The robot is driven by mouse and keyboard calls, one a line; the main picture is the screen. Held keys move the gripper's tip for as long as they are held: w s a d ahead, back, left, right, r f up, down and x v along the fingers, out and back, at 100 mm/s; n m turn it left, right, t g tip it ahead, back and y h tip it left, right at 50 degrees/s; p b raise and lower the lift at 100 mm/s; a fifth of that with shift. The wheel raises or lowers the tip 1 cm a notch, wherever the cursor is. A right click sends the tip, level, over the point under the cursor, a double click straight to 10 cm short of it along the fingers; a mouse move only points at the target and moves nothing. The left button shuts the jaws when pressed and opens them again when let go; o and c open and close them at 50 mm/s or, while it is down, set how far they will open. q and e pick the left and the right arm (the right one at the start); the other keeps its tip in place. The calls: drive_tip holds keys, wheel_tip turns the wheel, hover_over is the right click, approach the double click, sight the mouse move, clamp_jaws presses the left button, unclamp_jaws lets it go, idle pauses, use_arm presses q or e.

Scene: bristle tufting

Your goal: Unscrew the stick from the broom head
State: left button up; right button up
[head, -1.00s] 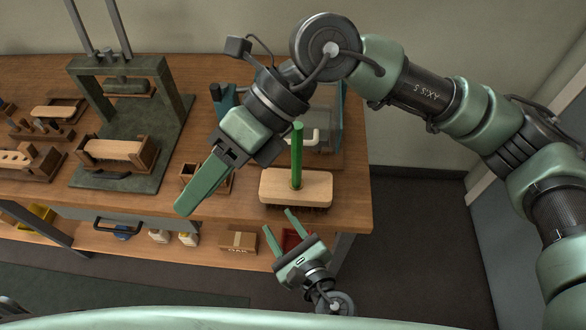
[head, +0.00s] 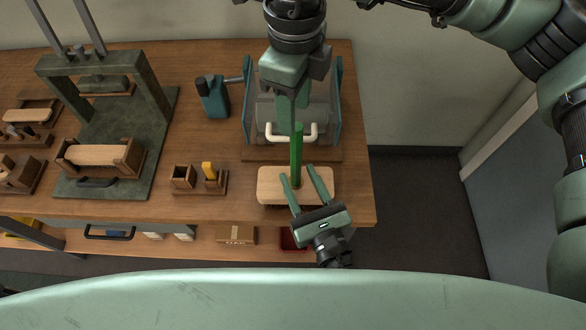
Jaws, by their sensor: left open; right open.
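The broom head (head: 268,190) is a pale wooden block lying near the front right of the bench. The green stick (head: 297,150) stands upright in it. My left gripper (head: 305,176) is open over the front of the block, its two fingers pointing toward the stick's base. Whether they touch the block I cannot tell. My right gripper (head: 291,112) is above and behind the stick, pointing down, close to the stick's top. Its fingers overlap in this view, and it holds nothing that I can see.
A machine with a white handle (head: 291,137) stands right behind the block. A teal bottle-like tool (head: 213,97) and a small wooden holder (head: 200,188) are to the left. A dark press (head: 150,150) stands farther left. The bench's right edge is near the block.

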use_arm(q)
drive_tip(key=shift+w+a+r, duration=0.15)
drive_tip(key=shift+w+a, duration=0.05)
drive_tip(key=shift+w, duration=0.3)
drive_tip(key=x, duration=0.4)
drive_tip(key=shift+w+a, duration=0.1)
drive_tip(key=shift+w, duration=0.1)
drive_tip(key=shift+s, duration=0.1)
drive_tip(key=shift+c, duration=0.4)
clamp_jaws()
idle(0.4)
